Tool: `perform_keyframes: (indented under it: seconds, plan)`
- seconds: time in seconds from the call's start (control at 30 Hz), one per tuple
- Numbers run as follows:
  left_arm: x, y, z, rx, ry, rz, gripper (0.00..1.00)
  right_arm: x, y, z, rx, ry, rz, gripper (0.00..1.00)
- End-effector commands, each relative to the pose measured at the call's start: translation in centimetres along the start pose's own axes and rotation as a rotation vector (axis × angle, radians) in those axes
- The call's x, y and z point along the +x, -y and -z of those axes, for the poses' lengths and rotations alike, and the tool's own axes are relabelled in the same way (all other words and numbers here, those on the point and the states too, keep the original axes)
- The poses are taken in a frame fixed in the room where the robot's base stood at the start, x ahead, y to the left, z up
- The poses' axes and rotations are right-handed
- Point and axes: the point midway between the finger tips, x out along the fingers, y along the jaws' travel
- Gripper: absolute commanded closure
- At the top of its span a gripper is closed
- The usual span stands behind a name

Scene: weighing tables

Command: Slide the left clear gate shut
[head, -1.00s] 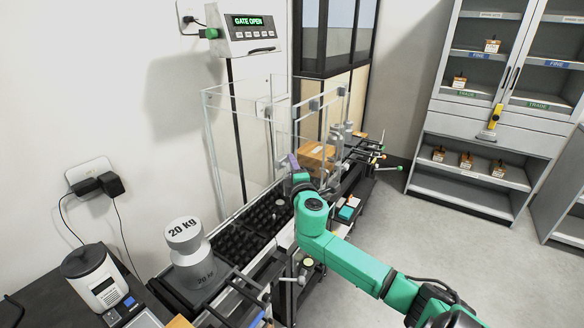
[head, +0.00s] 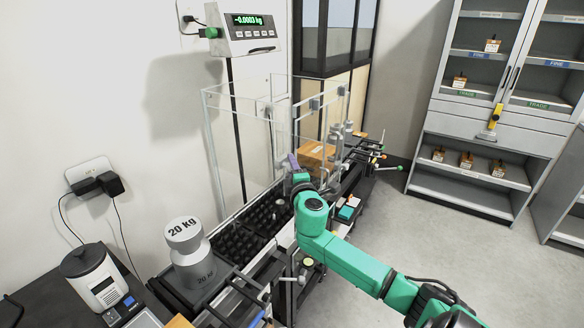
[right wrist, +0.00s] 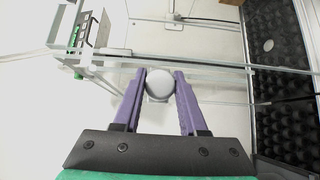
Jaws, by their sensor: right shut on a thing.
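The clear-walled weighing enclosure (head: 222,140) stands against the wall in the head view, and its clear panels also show in the right wrist view (right wrist: 205,62). My right gripper (head: 293,160) is at the enclosure's front side. In the right wrist view its purple fingers (right wrist: 160,76) are shut on a round grey-white knob (right wrist: 160,85), with a clear panel edge running just behind it. The arm and fingers hide part of the gate in the head view. The display (head: 249,20) above reads -0.0003 kg. My left gripper is not in view.
A cardboard box (head: 313,155) sits just beyond my right gripper. A 20 kg weight (head: 186,240) stands at the near left, beside a dark studded surface (head: 262,218). Rods with coloured ends (head: 375,155) stick out at the right. Open floor lies further right.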

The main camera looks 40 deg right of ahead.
Motion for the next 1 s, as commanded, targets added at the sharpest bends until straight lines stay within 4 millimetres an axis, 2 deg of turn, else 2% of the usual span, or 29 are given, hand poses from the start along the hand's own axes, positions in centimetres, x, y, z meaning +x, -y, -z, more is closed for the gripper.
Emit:
perform_keyframes:
  seconds: [0.17, 0.27, 0.7, 0.9, 1.0]
  plan:
    - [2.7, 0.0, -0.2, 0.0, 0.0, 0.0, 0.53, 0.0, 3.0, 0.1, 0.001, 0.0, 0.003, 1.0]
    - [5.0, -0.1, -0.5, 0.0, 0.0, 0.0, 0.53, 0.0, 5.5, 0.1, 0.003, 0.0, 0.004, 1.0]
    - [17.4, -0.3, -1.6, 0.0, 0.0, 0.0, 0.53, -0.1, 19.1, 0.1, 0.002, -0.001, 0.004, 1.0]
    - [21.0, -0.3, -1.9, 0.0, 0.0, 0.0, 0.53, 0.0, 23.2, 0.0, 0.001, 0.0, 0.003, 1.0]
    - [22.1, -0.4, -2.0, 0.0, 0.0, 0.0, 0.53, -0.1, 24.4, 0.1, 0.0, -0.001, 0.003, 1.0]
